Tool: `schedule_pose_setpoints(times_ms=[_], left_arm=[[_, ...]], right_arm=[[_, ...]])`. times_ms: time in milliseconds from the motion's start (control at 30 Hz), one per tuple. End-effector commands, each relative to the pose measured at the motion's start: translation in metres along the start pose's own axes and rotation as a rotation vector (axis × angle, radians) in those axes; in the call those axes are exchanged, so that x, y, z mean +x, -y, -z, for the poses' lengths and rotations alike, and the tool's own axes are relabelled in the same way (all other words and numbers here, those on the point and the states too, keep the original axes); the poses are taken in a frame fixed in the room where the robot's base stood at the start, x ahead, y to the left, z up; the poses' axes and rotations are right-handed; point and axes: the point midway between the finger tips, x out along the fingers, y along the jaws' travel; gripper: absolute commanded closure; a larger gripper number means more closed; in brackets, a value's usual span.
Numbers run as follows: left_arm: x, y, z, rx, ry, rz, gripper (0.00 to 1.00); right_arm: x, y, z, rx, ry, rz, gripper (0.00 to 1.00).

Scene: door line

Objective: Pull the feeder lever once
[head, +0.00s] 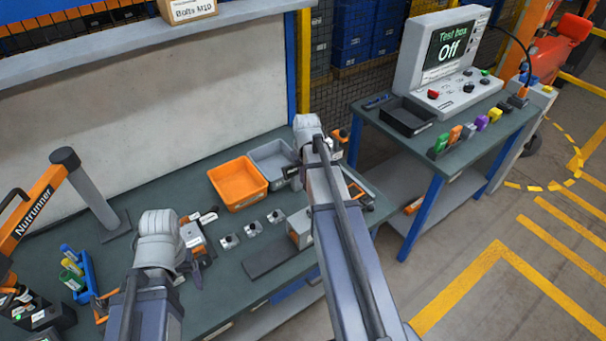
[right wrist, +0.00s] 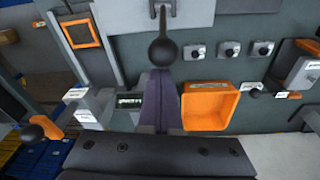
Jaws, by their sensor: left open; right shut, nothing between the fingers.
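A lever with a black ball knob (right wrist: 162,50) on a grey stem shows at the top middle of the right wrist view; I take it as the feeder lever. In the head view my right arm hides it. My right gripper (right wrist: 165,76) is shut and empty, its fingertips right at the knob. I cannot tell whether they touch it. In the head view my right gripper is hidden behind its own arm. My left gripper (head: 196,268) is open and empty, over the bench at the lower left, well away from the lever.
An orange bin (head: 238,196) and a grey bin (head: 262,150) stand on the bench, with three small metal blocks (head: 253,228) in front. A side table holds the test box (head: 436,70), reading "Off".

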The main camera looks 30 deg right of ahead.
Motion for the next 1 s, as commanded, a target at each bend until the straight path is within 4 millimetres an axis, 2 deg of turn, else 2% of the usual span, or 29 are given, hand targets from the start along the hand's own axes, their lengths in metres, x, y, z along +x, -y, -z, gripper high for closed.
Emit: schedule_pose_setpoints(times_ms=[1000], left_arm=[[-0.0007, 0.0001, -0.0001, 0.0, 0.0, 0.0, 0.23]], right_arm=[[-0.0053, -0.002, -0.0088, 0.006, -0.087, 0.018, 1.0]])
